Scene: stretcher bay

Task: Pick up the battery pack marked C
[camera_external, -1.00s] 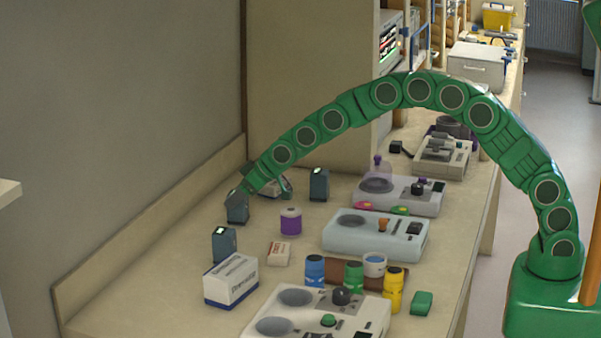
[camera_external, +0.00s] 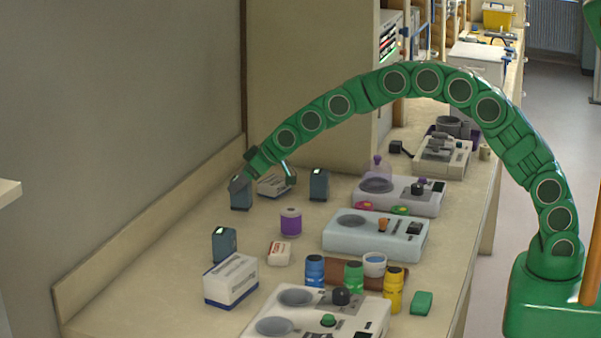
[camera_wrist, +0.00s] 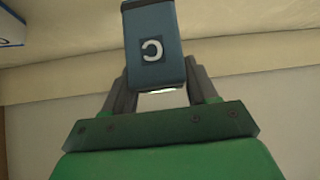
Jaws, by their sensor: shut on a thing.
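The battery pack marked C (camera_wrist: 153,72) is a dark blue-grey block in the wrist view, with its letter upside down on a dark square label. My gripper (camera_wrist: 162,90) is shut on it, with a finger on each side. In the external view my gripper (camera_external: 241,183) holds the pack (camera_external: 241,199) over the far left of the bench, and the pack seems to be a little above the surface. Two similar packs stand on the bench, one to the right (camera_external: 319,186) and one nearer the camera (camera_external: 224,245). Their marks are not readable.
A purple-banded jar (camera_external: 291,222), a small white-red box (camera_external: 279,253) and a white-blue carton (camera_external: 231,281) stand nearer. Devices (camera_external: 376,235) and bottles fill the right side. The left bench strip (camera_external: 165,255) is clear.

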